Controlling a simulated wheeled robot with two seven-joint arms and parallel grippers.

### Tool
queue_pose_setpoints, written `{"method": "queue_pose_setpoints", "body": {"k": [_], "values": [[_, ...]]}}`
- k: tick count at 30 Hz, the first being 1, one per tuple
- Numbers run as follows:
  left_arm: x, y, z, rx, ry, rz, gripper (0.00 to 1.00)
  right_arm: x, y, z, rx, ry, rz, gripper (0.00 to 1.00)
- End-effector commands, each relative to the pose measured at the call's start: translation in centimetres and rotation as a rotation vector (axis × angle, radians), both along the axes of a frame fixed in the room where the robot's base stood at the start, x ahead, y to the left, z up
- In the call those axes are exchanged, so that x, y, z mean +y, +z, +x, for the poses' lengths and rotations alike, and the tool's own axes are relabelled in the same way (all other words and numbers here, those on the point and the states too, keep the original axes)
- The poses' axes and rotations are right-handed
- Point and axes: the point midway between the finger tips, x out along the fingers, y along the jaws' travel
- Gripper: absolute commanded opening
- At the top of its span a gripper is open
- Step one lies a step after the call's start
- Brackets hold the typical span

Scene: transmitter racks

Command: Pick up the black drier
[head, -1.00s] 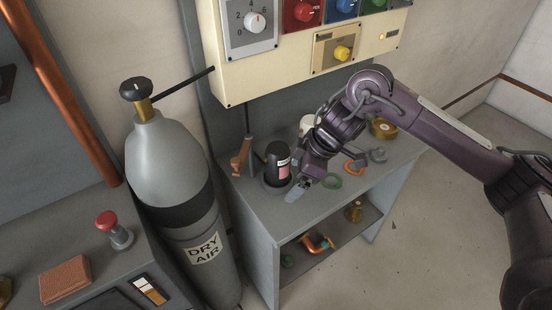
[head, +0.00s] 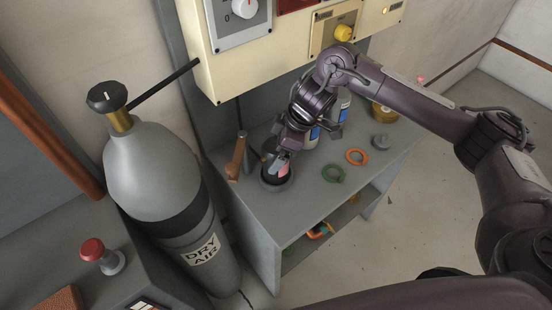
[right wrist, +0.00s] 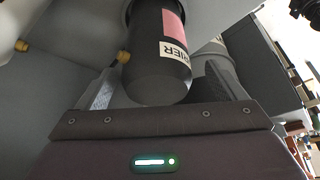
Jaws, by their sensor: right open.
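The black drier (head: 283,171), a dark cylinder with a pink and white label, stands upright in a round dark holder (head: 265,186) on the grey bench. My right gripper (head: 275,158) is over its top and hides part of it in the head view. In the right wrist view, the rounded end of the drier (right wrist: 158,80) lies between the two spread fingers of the right gripper (right wrist: 162,88), with a gap on each side. The label there reads "RIER". My left gripper is not in view.
A copper-coloured handle (head: 236,160) stands close left of the drier. A white and blue bottle (head: 341,108) is behind the arm. A green ring (head: 333,173), orange ring (head: 357,156) and grey knob (head: 381,142) lie to the right. The DRY AIR cylinder (head: 158,172) stands left.

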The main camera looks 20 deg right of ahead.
Motion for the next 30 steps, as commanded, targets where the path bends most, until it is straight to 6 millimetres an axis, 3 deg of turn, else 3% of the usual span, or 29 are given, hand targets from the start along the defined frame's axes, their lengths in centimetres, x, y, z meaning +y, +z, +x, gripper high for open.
{"method": "queue_pose_setpoints", "body": {"k": [6, 14, 28, 30], "values": [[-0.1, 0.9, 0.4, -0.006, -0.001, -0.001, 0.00, 1.0, -2.2, 0.5, 0.000, 0.001, 0.000, 0.90], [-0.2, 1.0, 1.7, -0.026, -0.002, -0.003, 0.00, 1.1, -2.5, 0.6, -0.001, 0.002, 0.000, 0.90], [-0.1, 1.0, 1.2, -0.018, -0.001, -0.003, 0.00, 1.1, -2.5, 0.6, -0.002, 0.001, 0.000, 0.29], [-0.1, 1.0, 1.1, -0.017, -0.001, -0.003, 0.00, 1.1, -2.4, 0.6, -0.004, 0.001, 0.002, 0.27]]}}
